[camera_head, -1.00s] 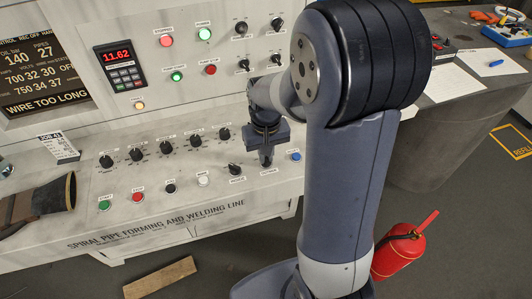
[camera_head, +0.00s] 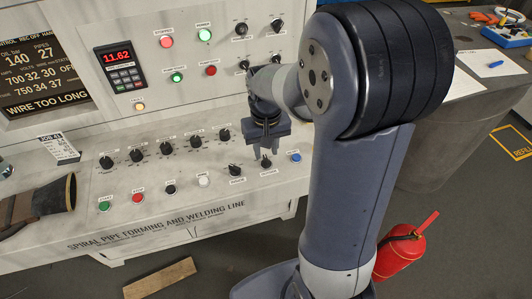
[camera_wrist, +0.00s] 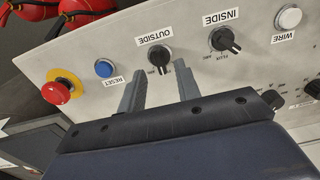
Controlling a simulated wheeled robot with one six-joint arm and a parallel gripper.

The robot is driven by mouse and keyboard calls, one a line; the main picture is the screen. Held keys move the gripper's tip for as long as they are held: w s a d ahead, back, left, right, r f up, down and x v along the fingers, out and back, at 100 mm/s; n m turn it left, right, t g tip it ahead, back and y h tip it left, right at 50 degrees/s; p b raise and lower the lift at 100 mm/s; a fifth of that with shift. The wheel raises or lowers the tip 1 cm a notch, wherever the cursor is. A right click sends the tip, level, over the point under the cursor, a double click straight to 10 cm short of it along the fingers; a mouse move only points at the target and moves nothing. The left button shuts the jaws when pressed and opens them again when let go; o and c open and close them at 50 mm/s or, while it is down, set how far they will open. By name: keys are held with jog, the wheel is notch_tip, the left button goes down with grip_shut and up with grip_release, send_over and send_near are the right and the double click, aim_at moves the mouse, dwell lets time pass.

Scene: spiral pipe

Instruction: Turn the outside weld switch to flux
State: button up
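The outside weld switch (camera_wrist: 160,56) is a black rotary knob under an upside-down OUTSIDE label in the wrist view. Its pointer faces roughly toward the bottom of that picture; the small position marks beside it are hard to read. My gripper (camera_wrist: 158,78) is open, with one grey finger on each side below the knob and a clear gap between them. In the head view my gripper (camera_head: 267,158) hangs over the panel's right part, fingers spread around the outside switch (camera_head: 266,163). I cannot tell whether either finger touches the knob.
The inside switch (camera_wrist: 225,40) is beside the outside one, with the white wire button (camera_wrist: 289,18) beyond it. A blue reset button (camera_wrist: 105,68) and red emergency stop (camera_wrist: 57,92) lie on the other side.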

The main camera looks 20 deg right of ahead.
aim_at(266, 159)
notch_tip(266, 159, up, 8)
dwell(0.5)
notch_tip(266, 159, down, 11)
jog(key=shift+f, duration=0.1)
jog(key=shift+r, duration=0.2)
dwell(0.3)
